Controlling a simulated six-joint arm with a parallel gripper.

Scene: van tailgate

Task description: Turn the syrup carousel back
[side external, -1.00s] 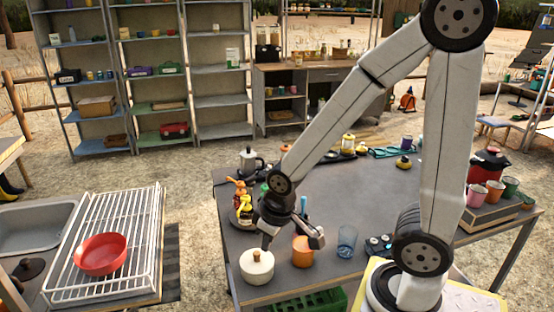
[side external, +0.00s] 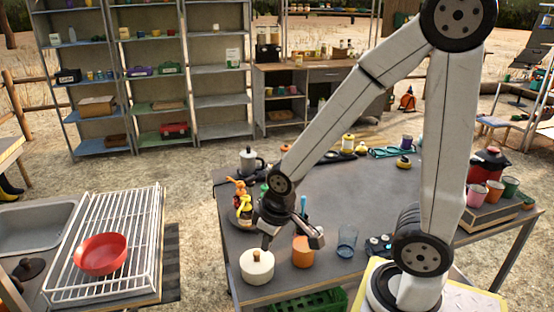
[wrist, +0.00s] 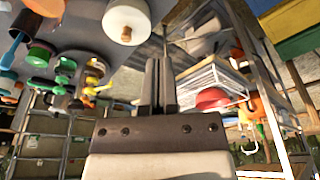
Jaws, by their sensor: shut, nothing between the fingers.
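The syrup carousel (side external: 243,208) stands near the left edge of the grey table, with orange and yellow bottles upright on a dark round base. It is partly hidden behind my gripper. In the wrist view, several green, orange and yellow items (wrist: 92,85) show at the left, but I cannot tell which belong to the carousel.
A clear blue glass (side external: 347,241) is farther right. A silver pot (side external: 249,159) stands behind. The table's middle is clear.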

